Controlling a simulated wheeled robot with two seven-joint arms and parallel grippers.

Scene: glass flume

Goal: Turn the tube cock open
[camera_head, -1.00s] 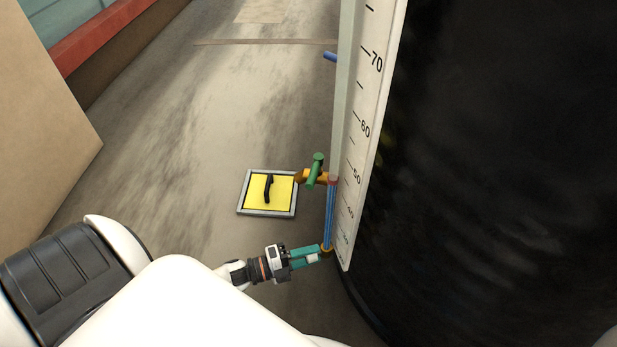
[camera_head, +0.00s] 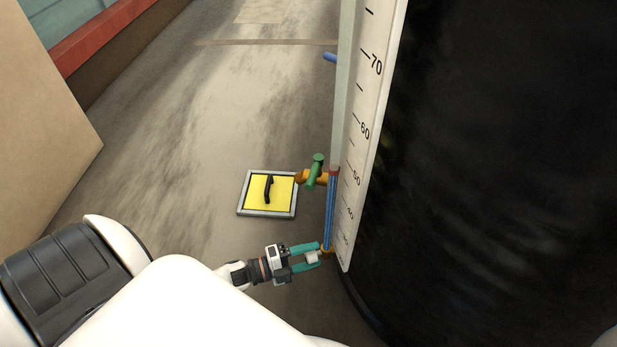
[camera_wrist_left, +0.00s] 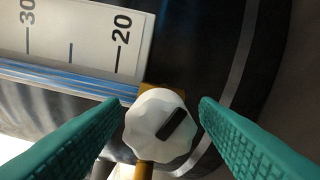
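The tube cock has a white scalloped knob with a black bar mark (camera_wrist_left: 160,124), seen in the left wrist view on a brass fitting (camera_wrist_left: 145,170) at the low end of the blue sight tube (camera_wrist_left: 70,80). In the head view the white knob (camera_head: 312,257) shows between the fingers of my left gripper (camera_head: 308,256). The left gripper, with teal fingers, is open in the left wrist view too (camera_wrist_left: 160,112), one finger on each side of the knob, with a gap to both. The black mark is slanted. My right gripper is not in view.
A white scale board (camera_head: 362,130) stands along a large dark cylinder (camera_head: 490,170) on the right. Higher up are a green-handled brass cock (camera_head: 316,170) and a blue peg (camera_head: 330,57). A yellow floor hatch (camera_head: 283,192) with a black handle lies left of the tube.

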